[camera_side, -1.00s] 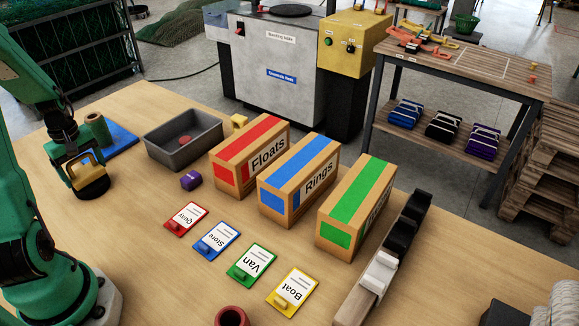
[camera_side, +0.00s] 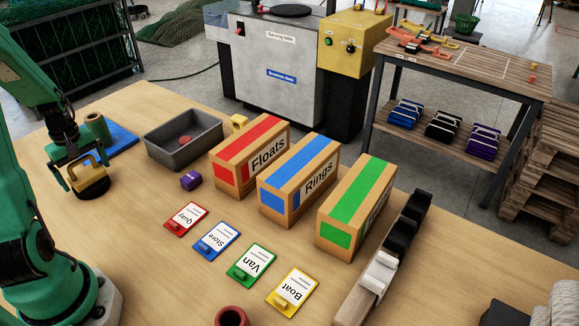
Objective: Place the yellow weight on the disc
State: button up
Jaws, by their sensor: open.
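The yellow weight (camera_side: 88,180), a block with a looped handle, stands at the left of the table. It appears to rest on a dark round disc (camera_side: 94,194), whose lower rim shows below it. My gripper (camera_side: 80,168) is open around the weight's handle, with one dark finger to its left and one to its right. Whether the fingers touch the handle cannot be told.
A blue mat (camera_side: 122,138) with a green cylinder (camera_side: 97,128) lies just behind my gripper. A grey bin (camera_side: 160,152) holds a red round thing.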

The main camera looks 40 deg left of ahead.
aim_at(79, 160)
notch_tip(79, 160, up, 12)
jog(key=shift+r, duration=0.15)
dwell(0.6)
dwell(0.4)
jog(key=w+d+r+m+t, duration=0.1)
jog(key=w+d+r+m, duration=0.2)
jog(key=d, duration=0.5)
jog(key=d+r+m+t+y, duration=0.1)
jog(key=d+r+m, duration=0.2)
jog(key=d+m, duration=0.3)
jog(key=w+d+r+m+t, duration=0.2)
jog(key=d+m, duration=0.1)
jog(key=d, duration=0.6)
jog(key=s+d+m, duration=0.1)
jog(key=d+m, duration=0.2)
jog(key=d, duration=0.1)
jog(key=s+d+m+t+h, duration=0.1)
jog(key=s+d+m, duration=0.1)
jog(key=d, duration=0.3)
jog(key=shift+s+r+m+t, duration=0.3)
jog(key=shift+r+m, duration=0.15)
jog(key=shift+m, duration=0.05)
